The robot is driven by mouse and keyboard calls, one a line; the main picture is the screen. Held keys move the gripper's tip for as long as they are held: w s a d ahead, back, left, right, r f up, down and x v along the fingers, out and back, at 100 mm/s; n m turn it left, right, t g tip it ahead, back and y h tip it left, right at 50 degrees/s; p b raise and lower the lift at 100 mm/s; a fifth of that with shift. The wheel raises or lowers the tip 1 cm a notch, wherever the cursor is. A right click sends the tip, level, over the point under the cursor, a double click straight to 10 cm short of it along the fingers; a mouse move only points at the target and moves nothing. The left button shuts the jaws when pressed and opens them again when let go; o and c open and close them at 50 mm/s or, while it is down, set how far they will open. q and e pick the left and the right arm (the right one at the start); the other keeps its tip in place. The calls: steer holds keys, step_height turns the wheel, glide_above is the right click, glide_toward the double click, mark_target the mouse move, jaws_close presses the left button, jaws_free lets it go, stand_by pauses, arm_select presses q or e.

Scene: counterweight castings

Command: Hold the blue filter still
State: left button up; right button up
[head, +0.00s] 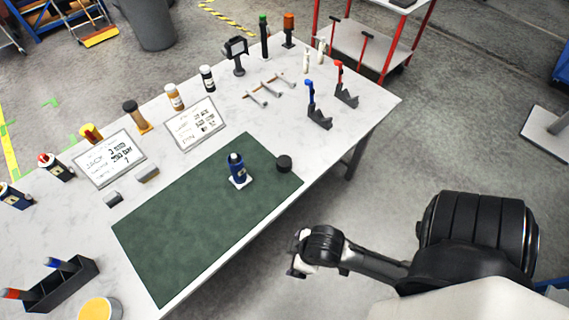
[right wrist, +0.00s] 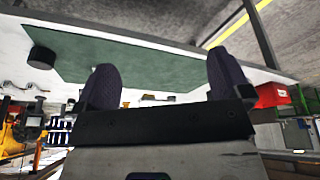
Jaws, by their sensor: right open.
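The blue filter (head: 237,170) stands upright on a small white base on the green mat (head: 180,225), near the mat's right part. A black round piece (head: 283,163) sits beside it at the mat's right edge. My right gripper (head: 298,263) is off the table's front edge, well apart from the filter. In the right wrist view its two dark fingers (right wrist: 165,82) are spread with nothing between them. That view also shows the green mat (right wrist: 130,65) and the black round piece (right wrist: 41,57); I cannot make out the filter there. My left gripper is not in view.
Printed boards (head: 197,122), several bottles, and blue (head: 318,105) and red (head: 346,85) clamp-like tools stand toward the table's back and right. A black tray (head: 62,285) and a yellow-topped round container (head: 98,309) are at the left front. The mat is mostly clear.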

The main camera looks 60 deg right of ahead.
steer(key=w+d+f+n+g+b, duration=0.1)
steer(key=w+d+f+n+b, duration=0.1)
steer(key=w+f+n+b, duration=0.45)
steer(key=w+d+f+n+b, duration=0.1)
steer(key=w+d, duration=0.2)
steer(key=w+d+f+n+g+b, duration=0.1)
steer(key=w+d+n, duration=0.1)
steer(key=w+d, duration=0.1)
steer(key=w+d+f+n+b, duration=0.1)
steer(key=w+d+n, duration=0.1)
steer(key=w, duration=0.3)
steer(key=shift+w+d+n+g, duration=0.25)
steer(key=shift+d+g, duration=0.05)
steer(key=shift+d, duration=0.6)
steer(key=w+d+r+n+b, duration=0.1)
steer(key=d+r, duration=0.3)
steer(key=d, duration=0.6)
steer(key=w+d+r+g+b, duration=0.1)
steer(key=w+d+r+b, duration=0.3)
steer(key=d, duration=0.6)
steer(key=shift+w+r+n+h, duration=0.2)
steer(key=shift+r+n+h, duration=0.15)
steer(key=shift+r, duration=0.25)
